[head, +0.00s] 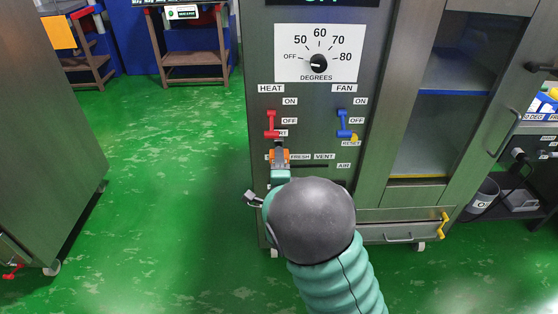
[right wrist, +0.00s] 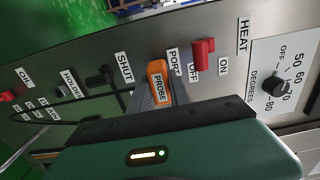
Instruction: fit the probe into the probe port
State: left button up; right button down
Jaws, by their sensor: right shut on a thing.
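The probe (right wrist: 158,78) is an orange block labelled PROBE in the right wrist view. It shows as a small orange patch (head: 286,154) in the head view, at the front of the steel cabinet (head: 325,115). My right gripper (head: 279,152) is shut on the probe, with the orange end close to the panel below the red HEAT switch. A PORT label (right wrist: 174,62) is beside the probe in the right wrist view. The port opening is hidden behind the probe and gripper, so I cannot tell whether the probe is inside it. My left gripper is not in view.
The red HEAT switch (head: 271,123) sits just above my gripper; the blue FAN switch (head: 343,124) is to its right. A DEGREES dial (head: 318,63) is higher up. A drawer (head: 400,234) is low at right. Green floor (head: 170,170) is clear at left.

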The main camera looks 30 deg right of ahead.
dwell(0.4)
jog(key=shift+b, duration=0.3)
dwell(0.4)
jog(key=shift+b+x, duration=0.85)
jog(key=shift+x, duration=0.75)
jog(key=c, duration=1.1)
grip_release()
